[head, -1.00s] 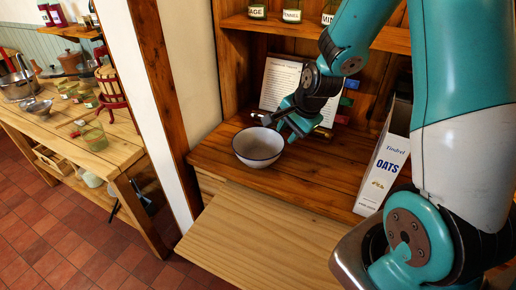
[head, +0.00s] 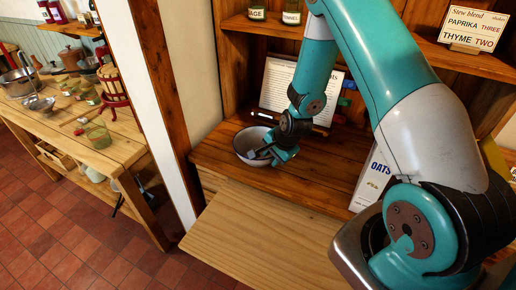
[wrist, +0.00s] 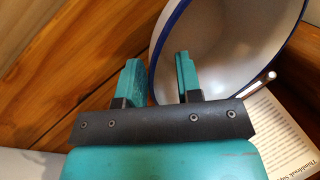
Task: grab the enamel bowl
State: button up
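The enamel bowl (head: 242,142) is white inside with a blue rim and stands upright on the wooden counter. In the wrist view the bowl (wrist: 232,50) fills the upper right. My gripper (head: 264,154) is at the bowl's right front side in the head view and covers part of it. In the wrist view my gripper (wrist: 157,60) is open, with a clear gap between the fingers. The blue rim passes between them: the right finger shows against the bowl's inside, the left finger outside it. Whether either finger touches the bowl cannot be told.
A printed sheet (head: 287,84) stands behind the bowl, with a pen (head: 262,115) near its foot. An oats box (head: 372,180) stands to the right, partly behind my arm. A pale board (head: 262,232) juts out in front, bare. A wooden post (head: 167,85) rises at left.

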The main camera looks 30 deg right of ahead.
jog(key=shift+w+f, duration=0.1)
jog(key=shift+f, duration=0.1)
grip_shut()
jog(key=shift+r, duration=0.1)
